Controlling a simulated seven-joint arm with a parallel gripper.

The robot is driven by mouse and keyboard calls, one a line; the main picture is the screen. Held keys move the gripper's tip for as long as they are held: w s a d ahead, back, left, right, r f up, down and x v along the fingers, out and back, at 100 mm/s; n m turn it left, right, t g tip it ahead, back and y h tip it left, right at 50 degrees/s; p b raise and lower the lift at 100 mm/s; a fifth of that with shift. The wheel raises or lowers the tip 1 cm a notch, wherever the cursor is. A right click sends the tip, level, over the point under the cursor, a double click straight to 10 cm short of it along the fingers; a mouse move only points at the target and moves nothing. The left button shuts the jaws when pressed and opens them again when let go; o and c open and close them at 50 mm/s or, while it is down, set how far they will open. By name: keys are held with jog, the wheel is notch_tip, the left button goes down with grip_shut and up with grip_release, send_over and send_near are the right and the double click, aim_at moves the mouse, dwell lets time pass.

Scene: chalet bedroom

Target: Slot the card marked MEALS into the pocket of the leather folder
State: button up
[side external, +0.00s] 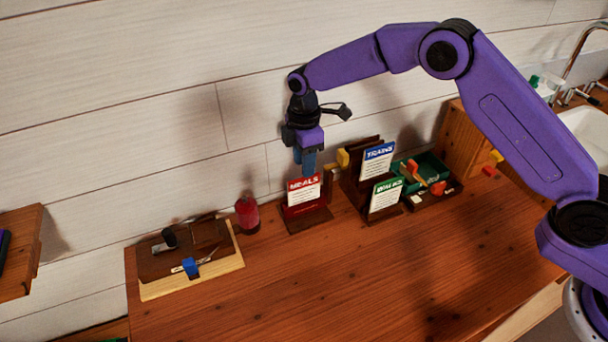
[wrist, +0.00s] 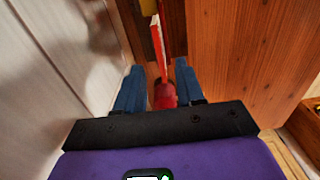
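The MEALS card (side external: 303,190), white with a red header, stands upright in a dark wooden stand (side external: 308,222) left of the table's middle. My gripper (side external: 306,172) is directly above and behind its top edge, pointing down. In the wrist view its two blue fingers (wrist: 158,66) are apart, with the thin red-and-white card edge (wrist: 160,42) in line with the gap between them; whether they touch it I cannot tell. The brown leather folder (side external: 205,238) lies on a pale board (side external: 190,284) at the table's left end. Its pocket opening is not clear.
A red canister (side external: 247,214) stands between folder and card stand; it also shows in the wrist view (wrist: 165,96). A blue clip (side external: 190,267) and a black-handled tool (side external: 169,238) lie at the folder. TRAINS (side external: 378,162) and green-headed (side external: 385,196) cards stand right. The front table is clear.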

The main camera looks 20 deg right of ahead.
jog(key=shift+r, duration=0.95)
jog(key=s+d+r+m, duration=0.1)
jog(key=s+d+r, duration=0.3)
jog(key=s, duration=0.5)
jog(key=s+d+r+m, duration=0.25)
jog(key=s+r, duration=0.35)
jog(key=s, duration=0.3)
jog(key=s+d+m, duration=0.2)
jog(key=s+d, duration=1.4)
jog(key=s, duration=0.5)
jog(key=shift+d+r, duration=0.3)
